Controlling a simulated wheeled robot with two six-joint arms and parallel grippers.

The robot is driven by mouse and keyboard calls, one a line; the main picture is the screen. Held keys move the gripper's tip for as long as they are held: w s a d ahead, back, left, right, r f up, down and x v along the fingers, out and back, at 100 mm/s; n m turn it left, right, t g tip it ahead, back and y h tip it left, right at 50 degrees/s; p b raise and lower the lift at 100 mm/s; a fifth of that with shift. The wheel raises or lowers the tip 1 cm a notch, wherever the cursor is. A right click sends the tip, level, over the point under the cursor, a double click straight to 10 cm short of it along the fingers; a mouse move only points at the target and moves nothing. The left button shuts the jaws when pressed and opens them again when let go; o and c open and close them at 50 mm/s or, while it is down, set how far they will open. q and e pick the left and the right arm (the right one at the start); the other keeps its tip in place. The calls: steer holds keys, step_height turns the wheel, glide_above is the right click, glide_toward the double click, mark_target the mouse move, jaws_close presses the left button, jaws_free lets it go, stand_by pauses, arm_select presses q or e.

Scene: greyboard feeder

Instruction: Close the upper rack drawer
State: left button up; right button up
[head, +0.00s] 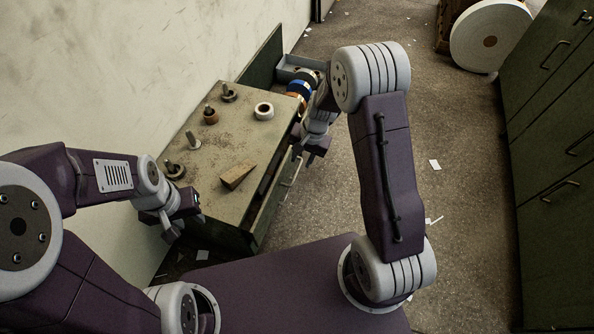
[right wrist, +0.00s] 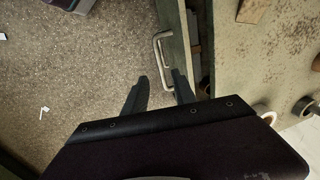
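The upper rack drawer (right wrist: 174,35) is part of the rack (head: 222,140), a worn green cabinet. Its front stands a little out from the body, and a gap with brown things inside shows in the right wrist view. A metal bar handle (right wrist: 157,50) is on the drawer front; it also shows in the head view (head: 295,170). My right gripper (right wrist: 160,85) is open and empty beside the drawer front, its fingers just short of the handle. It also shows in the head view (head: 304,156). My left gripper (head: 184,222) seems open and empty near the rack's front left corner.
A wooden wedge (head: 237,176), a white roll (head: 264,110) and several small posts with rings stand on the rack top. A grey bin (head: 299,64) with rolls is behind. Green cabinets (head: 555,180) stand at the right. The floor between is free apart from paper scraps.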

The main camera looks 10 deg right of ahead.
mark_target(297, 173)
steer(key=f+b, duration=0.1)
steer(key=f, duration=0.1)
steer(key=f+b, duration=0.2)
steer(key=f, duration=0.1)
steer(key=a+f+b, duration=0.1)
steer(key=f, duration=0.2)
steer(key=shift+w+a+b, duration=0.1)
steer(key=shift+w+b, duration=0.3)
steer(key=shift+r, duration=0.2)
jaws_close()
stand_by(0.5)
